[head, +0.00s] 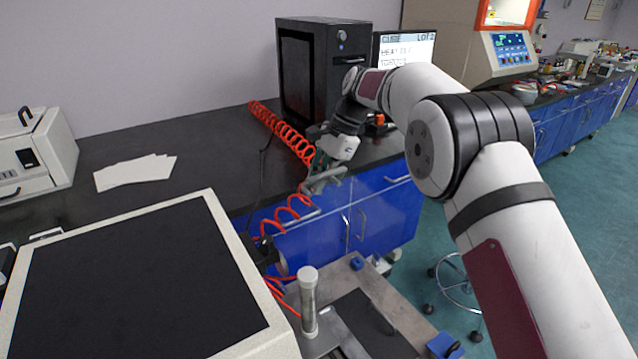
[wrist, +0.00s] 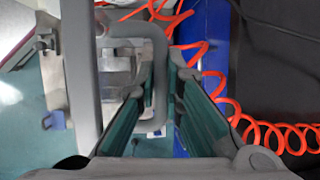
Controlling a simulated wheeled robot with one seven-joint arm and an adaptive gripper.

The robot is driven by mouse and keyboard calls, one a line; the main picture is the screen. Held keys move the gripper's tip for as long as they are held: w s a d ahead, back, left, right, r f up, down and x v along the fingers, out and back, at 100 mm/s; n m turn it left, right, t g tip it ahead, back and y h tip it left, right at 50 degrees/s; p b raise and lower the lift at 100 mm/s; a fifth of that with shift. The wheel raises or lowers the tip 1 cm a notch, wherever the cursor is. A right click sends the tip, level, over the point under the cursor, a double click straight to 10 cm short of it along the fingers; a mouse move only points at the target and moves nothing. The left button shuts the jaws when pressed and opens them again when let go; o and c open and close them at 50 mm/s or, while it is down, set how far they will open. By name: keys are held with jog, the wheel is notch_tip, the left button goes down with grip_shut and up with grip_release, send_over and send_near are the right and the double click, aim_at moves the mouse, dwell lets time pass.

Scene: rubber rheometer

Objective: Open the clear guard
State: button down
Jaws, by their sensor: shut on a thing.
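My gripper (head: 322,172) is out over the near edge of the dark bench, at the end of my extended arm. In the wrist view its two green-lined fingers (wrist: 160,88) are closed around one side of a grey loop handle (wrist: 125,25). The handle joins a long grey bar (wrist: 80,75), which looks like part of the clear guard's frame. In the head view the grey bar and handle (head: 327,178) show beside the fingers. The guard's clear panel cannot be made out in either view.
A coiled red hose (head: 285,135) runs near my gripper and over the bench edge. A black tower (head: 325,75) and a screen (head: 405,48) stand behind. A machine with a dark top (head: 140,280) fills the near left.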

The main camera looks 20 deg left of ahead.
jog(key=c, duration=2)
grip_release()
jog(key=shift+o, duration=0.2)
jog(key=shift+v, duration=3.75)
